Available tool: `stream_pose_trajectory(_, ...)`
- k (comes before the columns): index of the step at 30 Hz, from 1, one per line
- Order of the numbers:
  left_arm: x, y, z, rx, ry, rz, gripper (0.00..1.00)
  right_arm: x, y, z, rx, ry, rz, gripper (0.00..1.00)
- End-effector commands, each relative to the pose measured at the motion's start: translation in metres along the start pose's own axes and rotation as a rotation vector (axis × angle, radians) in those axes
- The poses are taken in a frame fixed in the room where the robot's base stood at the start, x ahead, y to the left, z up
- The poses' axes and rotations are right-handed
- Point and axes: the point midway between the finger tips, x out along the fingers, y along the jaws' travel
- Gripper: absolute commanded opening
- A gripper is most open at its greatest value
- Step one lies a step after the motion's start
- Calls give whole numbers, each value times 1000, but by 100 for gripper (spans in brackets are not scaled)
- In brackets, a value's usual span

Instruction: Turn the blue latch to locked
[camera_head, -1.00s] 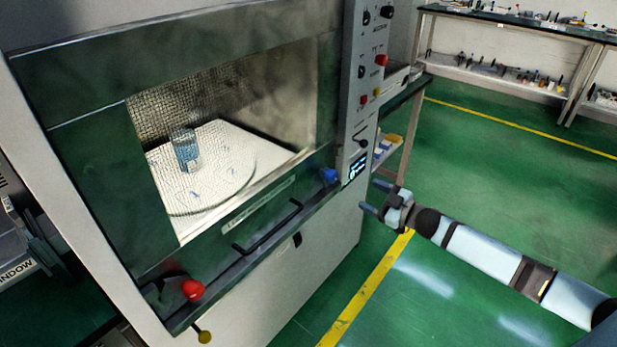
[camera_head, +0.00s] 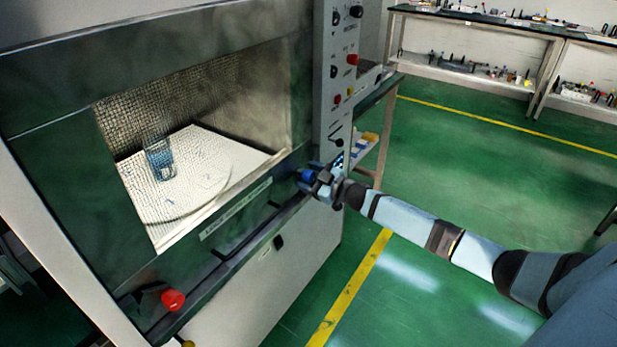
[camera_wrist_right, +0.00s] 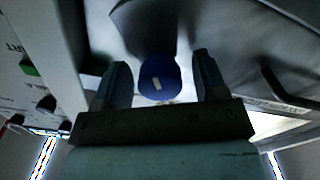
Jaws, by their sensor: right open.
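The blue latch (camera_head: 307,175) is a small blue knob at the lower right corner of the microwave generator's door. In the right wrist view the blue latch (camera_wrist_right: 158,78) is a rounded blue knob with a small pale mark on its face. My right gripper (camera_head: 312,178) is at the latch. In the right wrist view my right gripper (camera_wrist_right: 160,80) is open, with one finger on each side of the latch and a gap showing on both sides. My left gripper is not in view.
A red knob (camera_head: 173,300) sits at the door's lower left corner. A dark door handle (camera_head: 245,232) runs along the lower door edge. A control panel (camera_head: 338,70) with knobs stands above the latch. A beaker (camera_head: 158,158) stands inside. The green floor (camera_head: 470,190) at right is clear.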

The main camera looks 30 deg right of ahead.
Motion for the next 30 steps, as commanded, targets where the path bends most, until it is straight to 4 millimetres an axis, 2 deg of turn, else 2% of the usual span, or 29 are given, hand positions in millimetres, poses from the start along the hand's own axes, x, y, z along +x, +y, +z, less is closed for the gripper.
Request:
stream_pose_trajectory(8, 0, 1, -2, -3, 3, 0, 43, 2, 0, 0, 0, -1, -1, 66)
stream_pose_trajectory(9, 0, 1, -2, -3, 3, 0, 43, 2, 0, 0, 0, -1, -1, 63)
stream_pose_trajectory(15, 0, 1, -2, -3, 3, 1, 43, 2, -1, 0, 0, 0, -1, 19)
stream_pose_trajectory(30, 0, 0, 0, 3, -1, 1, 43, 2, -2, 1, -41, 0, -3, 19)
